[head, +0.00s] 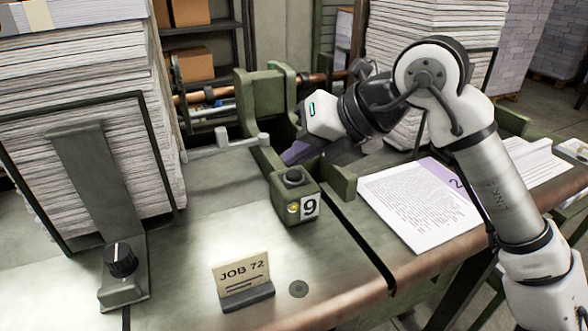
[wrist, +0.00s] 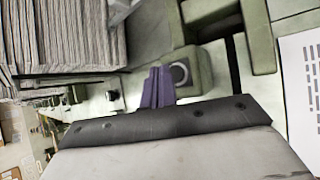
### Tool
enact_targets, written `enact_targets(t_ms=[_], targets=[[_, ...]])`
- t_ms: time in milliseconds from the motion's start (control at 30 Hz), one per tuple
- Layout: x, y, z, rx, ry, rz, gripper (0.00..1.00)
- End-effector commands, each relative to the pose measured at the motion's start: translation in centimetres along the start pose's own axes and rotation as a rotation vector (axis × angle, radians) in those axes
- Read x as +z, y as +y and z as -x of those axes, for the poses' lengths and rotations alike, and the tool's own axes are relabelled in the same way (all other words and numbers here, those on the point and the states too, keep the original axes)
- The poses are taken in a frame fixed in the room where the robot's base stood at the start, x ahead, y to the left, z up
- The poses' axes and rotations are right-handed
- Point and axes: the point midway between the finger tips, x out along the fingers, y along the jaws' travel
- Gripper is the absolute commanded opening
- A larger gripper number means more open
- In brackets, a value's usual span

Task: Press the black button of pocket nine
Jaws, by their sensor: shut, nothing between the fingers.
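The black button (head: 294,176) sits on top of a small green box (head: 290,201). The box carries a white plate with a black 9 (head: 310,206) and a small yellow lamp (head: 293,208) on its front. My gripper (head: 290,157) is shut, its purple fingers just behind and above the button in the head view. In the wrist view the purple fingertips (wrist: 157,74) appear directly left of the round dark button (wrist: 179,73). I cannot tell the exact height gap; no contact with the button shows.
A printed sheet with a purple corner (head: 420,200) lies right of the box. A JOB 72 card (head: 242,275) and a black knob (head: 120,260) stand in front and left. Tall paper stacks (head: 90,120) rise at left; green machine parts (head: 262,95) stand behind.

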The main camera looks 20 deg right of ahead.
Motion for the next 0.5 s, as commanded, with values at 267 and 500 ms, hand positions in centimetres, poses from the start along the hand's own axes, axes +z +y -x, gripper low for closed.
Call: enact_targets(t_ms=[267, 500], targets=[[0.2, 0.1, 0.2, 0.0, -0.001, 0.0, 0.0], [1.3, 1.3, 1.8, 0.0, -0.001, 0.0, 0.0]])
